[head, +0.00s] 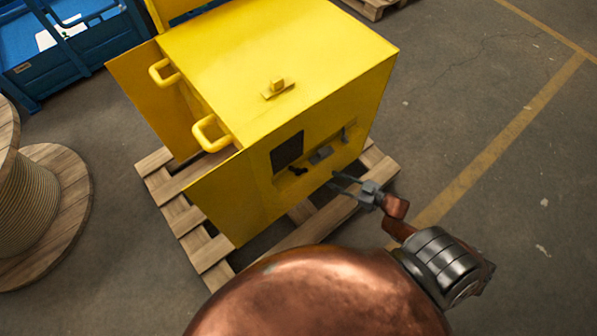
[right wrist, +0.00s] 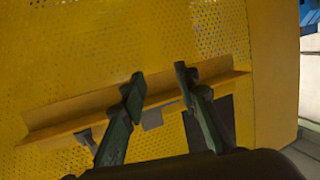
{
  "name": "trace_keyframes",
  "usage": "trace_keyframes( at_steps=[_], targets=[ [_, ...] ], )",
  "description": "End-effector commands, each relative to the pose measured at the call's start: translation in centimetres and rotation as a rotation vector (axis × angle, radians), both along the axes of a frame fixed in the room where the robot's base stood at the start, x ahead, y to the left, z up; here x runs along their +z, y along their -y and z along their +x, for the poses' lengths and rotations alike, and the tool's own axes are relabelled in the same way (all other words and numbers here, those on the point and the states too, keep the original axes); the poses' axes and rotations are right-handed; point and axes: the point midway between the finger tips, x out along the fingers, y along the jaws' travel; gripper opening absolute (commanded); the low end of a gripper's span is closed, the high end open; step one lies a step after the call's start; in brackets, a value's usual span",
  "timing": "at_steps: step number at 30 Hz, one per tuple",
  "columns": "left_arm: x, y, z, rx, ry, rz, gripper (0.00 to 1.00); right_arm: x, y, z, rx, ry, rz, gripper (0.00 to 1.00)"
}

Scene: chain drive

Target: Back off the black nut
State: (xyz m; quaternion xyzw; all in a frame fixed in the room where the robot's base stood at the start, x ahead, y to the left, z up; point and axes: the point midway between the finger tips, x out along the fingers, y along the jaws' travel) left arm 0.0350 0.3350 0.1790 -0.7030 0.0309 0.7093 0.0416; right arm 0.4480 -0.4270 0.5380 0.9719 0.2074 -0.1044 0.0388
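My right gripper (head: 332,179) is in front of the yellow cabinet's (head: 290,60) face, at the lower right. In the right wrist view my right gripper (right wrist: 160,88) has its two fingers apart with nothing between the tips. A small black part (head: 298,171) shows on the cabinet face below a dark opening (head: 287,151), left of the gripper; it is too small to tell whether it is the black nut. I cannot make out a nut in the right wrist view. My left gripper is not in view.
The cabinet stands on a wooden pallet (head: 213,251). Grey blocks (head: 321,155) sit along its face; a yellow ledge (right wrist: 70,112) crosses a perforated panel. A cable reel (head: 40,200) and blue bin (head: 75,60) are at left. Floor at right is clear.

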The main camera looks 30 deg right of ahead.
Motion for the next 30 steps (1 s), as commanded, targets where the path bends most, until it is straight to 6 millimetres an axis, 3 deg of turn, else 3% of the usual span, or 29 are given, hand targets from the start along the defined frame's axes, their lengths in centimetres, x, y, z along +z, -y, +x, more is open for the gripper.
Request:
trace_keyframes(
  at_steps=[1, 4, 9, 22, 30],
  targets=[
    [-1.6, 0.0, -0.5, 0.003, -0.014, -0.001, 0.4, 1.3, -1.4, 0.6, 0.074, 0.048, 0.034, 0.29],
    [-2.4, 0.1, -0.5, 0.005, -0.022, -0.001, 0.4, 5.0, -3.8, 1.1, 0.185, 0.122, 0.097, 0.29],
    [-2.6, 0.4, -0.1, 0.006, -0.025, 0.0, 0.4, 7.8, -5.8, 1.3, 0.265, 0.169, 0.145, 0.29],
    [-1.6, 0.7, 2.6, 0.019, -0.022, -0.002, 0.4, 8.0, -9.6, 6.0, 0.265, 0.172, 0.147, 0.29],
    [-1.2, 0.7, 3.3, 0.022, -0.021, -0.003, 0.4, 8.0, -10.5, 7.1, 0.264, 0.172, 0.144, 0.29]
  ],
)
